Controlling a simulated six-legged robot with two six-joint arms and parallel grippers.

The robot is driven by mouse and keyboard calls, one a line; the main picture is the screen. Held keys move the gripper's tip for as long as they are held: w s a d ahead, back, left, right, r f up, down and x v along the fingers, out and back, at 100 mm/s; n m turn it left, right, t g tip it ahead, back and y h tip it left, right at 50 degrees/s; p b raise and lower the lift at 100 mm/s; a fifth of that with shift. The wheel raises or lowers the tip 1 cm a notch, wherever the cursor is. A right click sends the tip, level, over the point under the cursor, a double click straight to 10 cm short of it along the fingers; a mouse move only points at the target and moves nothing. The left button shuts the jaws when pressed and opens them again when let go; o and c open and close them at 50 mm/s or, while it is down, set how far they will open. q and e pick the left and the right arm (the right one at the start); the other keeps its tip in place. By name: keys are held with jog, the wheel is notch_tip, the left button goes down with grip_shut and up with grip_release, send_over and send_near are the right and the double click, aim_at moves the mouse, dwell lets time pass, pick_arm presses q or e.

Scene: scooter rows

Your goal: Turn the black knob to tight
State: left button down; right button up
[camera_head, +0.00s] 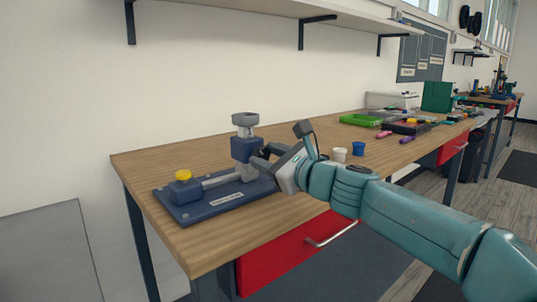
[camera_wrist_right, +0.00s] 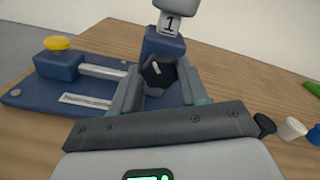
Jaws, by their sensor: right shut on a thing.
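The black knob (camera_wrist_right: 158,75) sits on the front of a blue post (camera_wrist_right: 163,45) of the blue fixture; a short white mark on its face points up and slightly left. My right gripper (camera_wrist_right: 157,84) has one finger on each side of the knob and is shut on it. In the head view my right gripper (camera_head: 266,156) reaches the fixture (camera_head: 212,203) from the right and covers most of the knob. The fixture's base also carries a yellow button (camera_head: 183,175), a grey rod and a label. My left gripper is not in view.
A grey cup-like top (camera_head: 244,119) stands on the post, with a "1" below it in the wrist view. White (camera_head: 339,154) and blue (camera_head: 358,148) cups stand right of my gripper.

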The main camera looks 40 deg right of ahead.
jog(key=m+p, duration=0.1)
jog(key=m, duration=0.3)
jog(key=shift+r, duration=0.1)
jog(key=shift+d+m+p, duration=0.1)
jog(key=shift+m+p, duration=0.4)
jog(key=shift+m, duration=1.1)
jog(key=o, duration=1.1)
jog(key=shift+c, duration=0.2)
jog(key=s+d+p, duration=0.1)
jog(key=s+p, duration=0.1)
jog(key=s, duration=1.4)
jog(key=shift+s, duration=0.15)
jog(key=shift+s+d, duration=0.1)
jog(key=shift+d, duration=0.05)
